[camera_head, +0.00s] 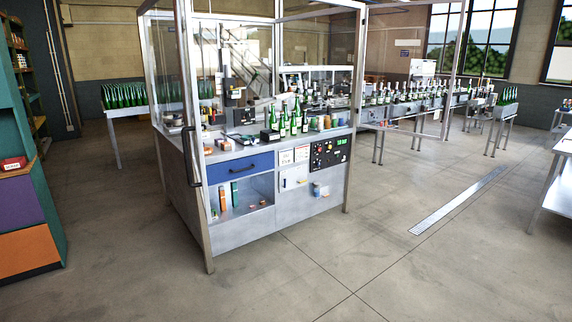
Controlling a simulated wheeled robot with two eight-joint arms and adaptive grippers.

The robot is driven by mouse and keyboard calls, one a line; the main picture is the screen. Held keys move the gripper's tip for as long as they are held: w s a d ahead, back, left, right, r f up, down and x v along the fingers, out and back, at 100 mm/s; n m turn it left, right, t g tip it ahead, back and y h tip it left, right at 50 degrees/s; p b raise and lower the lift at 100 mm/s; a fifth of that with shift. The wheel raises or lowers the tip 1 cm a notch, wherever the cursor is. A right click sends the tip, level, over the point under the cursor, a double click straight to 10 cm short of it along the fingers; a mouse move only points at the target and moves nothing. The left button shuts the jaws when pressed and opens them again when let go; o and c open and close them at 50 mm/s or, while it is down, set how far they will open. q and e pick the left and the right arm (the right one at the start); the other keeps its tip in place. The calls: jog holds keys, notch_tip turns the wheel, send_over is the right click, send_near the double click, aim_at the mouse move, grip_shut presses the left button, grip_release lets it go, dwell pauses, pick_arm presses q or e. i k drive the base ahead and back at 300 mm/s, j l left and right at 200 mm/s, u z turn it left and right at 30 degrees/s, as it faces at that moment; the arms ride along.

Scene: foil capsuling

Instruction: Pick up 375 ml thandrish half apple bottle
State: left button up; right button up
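Several green bottles (294,120) with pale labels stand upright on the worktop of the capsuling machine (240,165) in the middle of the view. More bottles (405,92) stand in a row along the conveyor at the back right. Groups of green bottles also stand on a table at the back left (124,95) and on a small stand at the far right (509,95). The labels are too small to read, so I cannot tell which is the 375 ml thandrish half apple bottle. Neither of my grippers is in view.
The machine has clear panels, metal posts (207,225), a blue drawer (236,168) and a control panel (330,153). A coloured cabinet (25,210) stands at left, a white table (557,180) at right. The floor in front is clear, with a drain grate (458,201).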

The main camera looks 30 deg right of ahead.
aim_at(273, 120)
jog(key=i+l+z, duration=1.1)
jog(key=i, duration=0.15)
jog(key=i+z, duration=0.4)
jog(key=i, duration=0.6)
jog(key=i+l+u, duration=0.1)
jog(key=i, duration=0.55)
jog(key=i+l, duration=0.15)
jog(key=i, duration=0.45)
jog(key=i+l+u, duration=0.2)
jog(key=i+u, duration=0.25)
jog(key=i+l+u, duration=0.45)
jog(key=i, duration=0.2)
jog(key=i+l+u, duration=0.6)
jog(key=l, duration=0.2)
jog(key=i+l+u, duration=0.2)
jog(key=l, duration=0.2)
jog(key=l+u, duration=0.15)
jog(key=l, duration=0.2)
jog(key=i+l+u, duration=0.2)
jog(key=l, duration=0.2)
jog(key=i+j+z, duration=0.1)
jog(key=j+z, duration=0.2)
jog(key=j, duration=0.4)
jog(key=j+z, duration=0.35)
jog(key=j, duration=0.3)
